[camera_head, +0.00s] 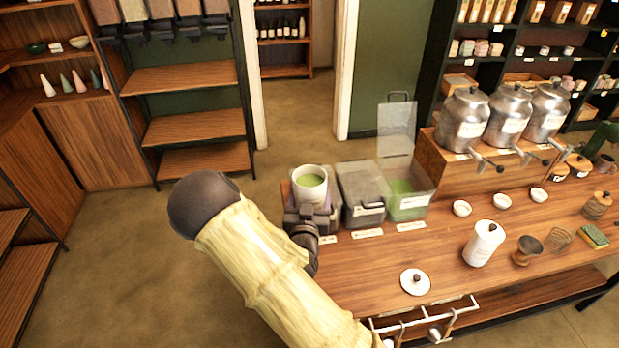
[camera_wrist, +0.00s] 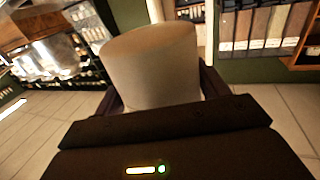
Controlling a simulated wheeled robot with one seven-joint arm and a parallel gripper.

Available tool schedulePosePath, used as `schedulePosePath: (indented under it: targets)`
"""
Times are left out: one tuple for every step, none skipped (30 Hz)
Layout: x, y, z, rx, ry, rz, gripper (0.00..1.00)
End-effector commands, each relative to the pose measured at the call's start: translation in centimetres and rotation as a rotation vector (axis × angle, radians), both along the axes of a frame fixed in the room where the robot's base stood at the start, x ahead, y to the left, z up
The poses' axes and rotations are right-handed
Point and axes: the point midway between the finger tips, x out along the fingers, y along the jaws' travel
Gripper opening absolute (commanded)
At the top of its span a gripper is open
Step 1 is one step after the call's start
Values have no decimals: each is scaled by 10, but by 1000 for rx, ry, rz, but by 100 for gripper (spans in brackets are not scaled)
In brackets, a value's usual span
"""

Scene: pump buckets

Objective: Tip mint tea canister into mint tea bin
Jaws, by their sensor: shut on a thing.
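My gripper (camera_head: 312,212) is shut on an open white canister (camera_head: 311,176), which holds green contents and stands about upright in the jaws. In the wrist view, the canister's plain pale side (camera_wrist: 150,72) fills the space between the dark fingers. It is at the left end of the row of bins. A clear bin (camera_head: 409,206) with its lid raised and green contents inside stands to the right, past a closed grey bin (camera_head: 362,190). The bin labels are too small to read. My gripper and the canister hide what is behind them at the row's left end.
A loose white lid (camera_head: 415,282) lies on the wooden counter (camera_head: 380,272). A lidded white canister (camera_head: 483,243), small white bowls (camera_head: 462,208) and a dark cup (camera_head: 526,250) stand further right. Metal urns (camera_head: 465,120) stand on a wooden box behind. The raised clear lid (camera_head: 396,130) stands tall.

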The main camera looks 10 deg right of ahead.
Motion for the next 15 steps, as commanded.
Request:
schedulePosePath:
  targets:
    - [-2,-3,0,-10,5,25,43]
    - [-3,-4,-2,-9,5,41,43]
    - [-4,-5,-7,-9,6,61,43]
    - [-5,-6,-9,-8,5,76,43]
    - [-6,-7,-12,-8,5,90,43]
    - [-8,-8,-16,-7,4,109,43]
    - [-9,-9,-19,-7,4,123,43]
    - [-10,-10,-21,-7,4,135,43]
    - [-12,-12,-25,-7,4,153,43]
    - [-14,-13,-28,-6,3,165,43]
    - [-16,-15,-31,-5,4,177,43]
    - [-18,-16,-34,-6,4,193,43]
    - [-20,-18,-37,-5,4,204,43]
    - [-23,-20,-40,-5,4,215,43]
    - [-26,-22,-43,-5,3,230,43]
